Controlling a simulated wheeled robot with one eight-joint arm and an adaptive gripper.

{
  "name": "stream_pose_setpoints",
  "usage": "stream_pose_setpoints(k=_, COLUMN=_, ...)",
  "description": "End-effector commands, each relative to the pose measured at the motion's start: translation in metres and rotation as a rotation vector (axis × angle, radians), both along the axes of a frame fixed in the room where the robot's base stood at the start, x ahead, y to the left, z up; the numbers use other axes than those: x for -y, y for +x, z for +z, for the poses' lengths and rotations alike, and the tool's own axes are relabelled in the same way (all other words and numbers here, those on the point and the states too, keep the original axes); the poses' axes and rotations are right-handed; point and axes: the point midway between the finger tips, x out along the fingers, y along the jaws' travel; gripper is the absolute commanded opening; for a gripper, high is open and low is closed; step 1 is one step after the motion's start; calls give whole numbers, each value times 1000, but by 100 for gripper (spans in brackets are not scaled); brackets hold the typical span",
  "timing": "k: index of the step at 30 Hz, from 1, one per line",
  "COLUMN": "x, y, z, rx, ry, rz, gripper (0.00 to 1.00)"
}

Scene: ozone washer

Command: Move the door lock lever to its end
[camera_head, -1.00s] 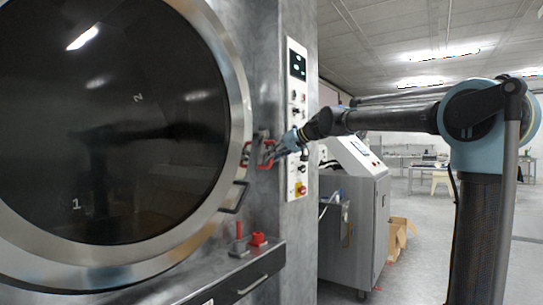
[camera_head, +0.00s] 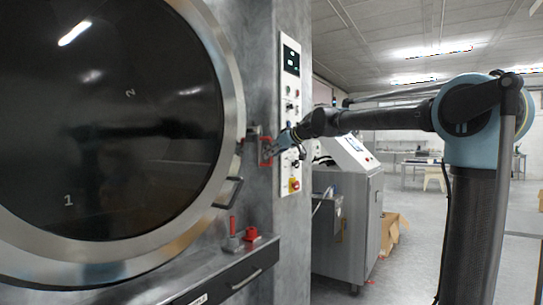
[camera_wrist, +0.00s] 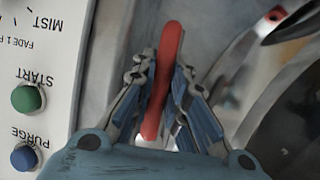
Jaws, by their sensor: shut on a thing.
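The red door lock lever (camera_head: 265,151) is mounted on the grey washer front, just right of the big round glass door (camera_head: 120,120). My gripper (camera_head: 271,150) reaches it from the right. In the wrist view the red lever (camera_wrist: 164,80) stands nearly upright in the picture between the fingers of my gripper (camera_wrist: 163,75), which are closed against it from both sides. The lever's mount is partly hidden behind the gripper. Another small red-ended part (camera_wrist: 276,15) shows at the upper right of the wrist view, beside the door rim.
A control panel (camera_head: 291,115) stands close right of the lever; its green START button (camera_wrist: 27,98) and blue PURGE button (camera_wrist: 24,158) lie left of the fingers. A door handle (camera_head: 229,192) and a ledge with red valves (camera_head: 251,234) are below. A grey cabinet (camera_head: 347,230) stands right.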

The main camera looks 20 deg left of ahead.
Motion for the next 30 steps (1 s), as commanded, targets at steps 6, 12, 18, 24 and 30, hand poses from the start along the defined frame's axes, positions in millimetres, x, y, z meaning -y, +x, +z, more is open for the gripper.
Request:
stream_pose_setpoints(k=6, x=2, y=2, z=-2, rx=2, ry=-3, rz=-2, gripper=0)
stream_pose_setpoints(k=12, x=2, y=2, z=-1, rx=1, ry=-1, rz=-3, gripper=35)
stream_pose_setpoints(k=18, x=2, y=1, z=0, rx=0, ry=0, rz=-3, gripper=35)
stream_pose_setpoints(k=24, x=10, y=-3, z=4, rx=0, ry=0, rz=-4, gripper=35)
stream_pose_setpoints(k=30, x=36, y=-17, z=17, rx=-1, ry=0, rz=-6, gripper=35)
